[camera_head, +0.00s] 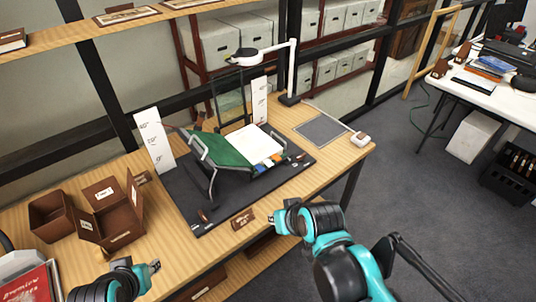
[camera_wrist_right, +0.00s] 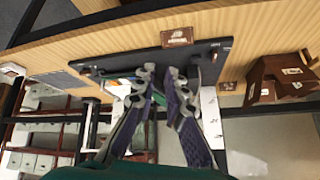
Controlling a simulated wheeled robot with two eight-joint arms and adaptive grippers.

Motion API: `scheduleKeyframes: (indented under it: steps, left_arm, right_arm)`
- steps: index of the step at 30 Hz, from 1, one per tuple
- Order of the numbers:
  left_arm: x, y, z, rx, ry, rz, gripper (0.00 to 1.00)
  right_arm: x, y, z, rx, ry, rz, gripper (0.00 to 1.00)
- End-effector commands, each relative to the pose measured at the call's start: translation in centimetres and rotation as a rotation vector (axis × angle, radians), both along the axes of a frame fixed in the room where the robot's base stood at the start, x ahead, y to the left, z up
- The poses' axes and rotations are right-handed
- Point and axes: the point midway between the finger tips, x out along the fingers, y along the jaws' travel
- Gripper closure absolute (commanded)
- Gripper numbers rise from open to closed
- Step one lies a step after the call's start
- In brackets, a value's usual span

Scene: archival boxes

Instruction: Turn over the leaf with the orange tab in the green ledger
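The green ledger (camera_head: 226,148) lies open on a dark mat (camera_head: 205,215) in the head view, with a white page (camera_head: 256,144) on its right side. Small coloured tabs, blue and orange-yellow among them, show along the page's near edge (camera_head: 268,167); they are too small to tell which leaf each belongs to. My right gripper (camera_head: 274,218) is in front of the mat's near edge, apart from the ledger. In the right wrist view its fingers (camera_wrist_right: 160,76) are apart with nothing seen between them, and they partly hide the ledger. My left gripper (camera_head: 154,267) is low at the left, far from the ledger.
Grey metal bars (camera_head: 205,165) stand at the ledger's left. A white angle board (camera_head: 154,140) and a lamp (camera_head: 292,70) stand behind. Brown boxes (camera_head: 108,213) occupy the table's left. A brown label block (camera_head: 242,218) sits at the mat's near edge, close to my right gripper.

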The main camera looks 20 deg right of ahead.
Motion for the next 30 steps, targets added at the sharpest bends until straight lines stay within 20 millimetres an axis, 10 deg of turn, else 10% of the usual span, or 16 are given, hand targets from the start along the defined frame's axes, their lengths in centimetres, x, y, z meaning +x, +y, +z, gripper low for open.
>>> scheduleKeyframes:
  steps: [10,18,30]
  left_arm:
    - [0.0,0.0,-3.2,0.0,0.0,0.0,0.67]
    - [0.0,0.0,-5.3,0.0,0.0,0.0,0.67]
    - [0.0,0.0,-7.7,0.0,0.0,0.0,0.67]
  right_arm:
    - [13.5,-0.1,-2.8,0.489,-0.087,-0.178,0.88]
    - [22.4,-4.7,-6.7,0.868,-0.21,-0.307,0.88]
    - [27.0,-14.4,-14.0,1.318,-0.424,-0.437,0.88]
